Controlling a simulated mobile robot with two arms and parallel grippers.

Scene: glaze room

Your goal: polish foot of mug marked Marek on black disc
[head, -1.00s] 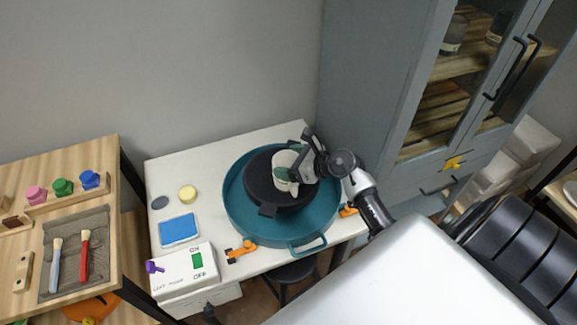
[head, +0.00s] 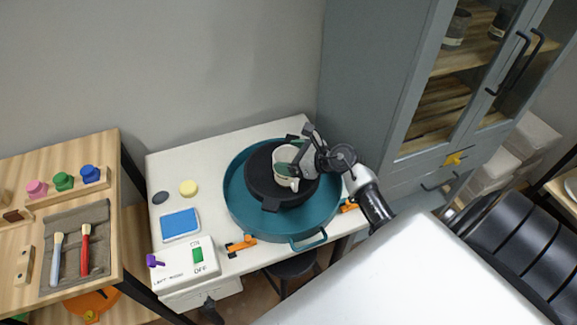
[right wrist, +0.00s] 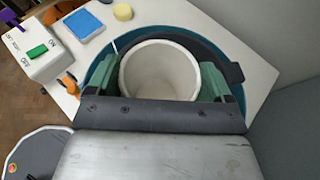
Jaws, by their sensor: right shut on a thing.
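A cream mug (head: 284,154) is at the black disc (head: 256,183), which sits inside a round teal basin (head: 236,208). My right gripper (head: 290,168) is shut on the mug, with green finger pads on either side of it. In the right wrist view the mug (right wrist: 160,72) shows its open mouth to the camera, between the green pads. Its foot is hidden, so I cannot tell whether it touches the disc. No name is readable on the mug. My left gripper is not in view.
A white box (head: 185,270) with a green ON/OFF switch, a blue pad (head: 180,224), a yellow round sponge (head: 188,187) and a dark oval piece (head: 160,198) lie left of the basin. Orange clamps (head: 241,244) flank it. A grey cabinet (head: 375,90) stands close on the right.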

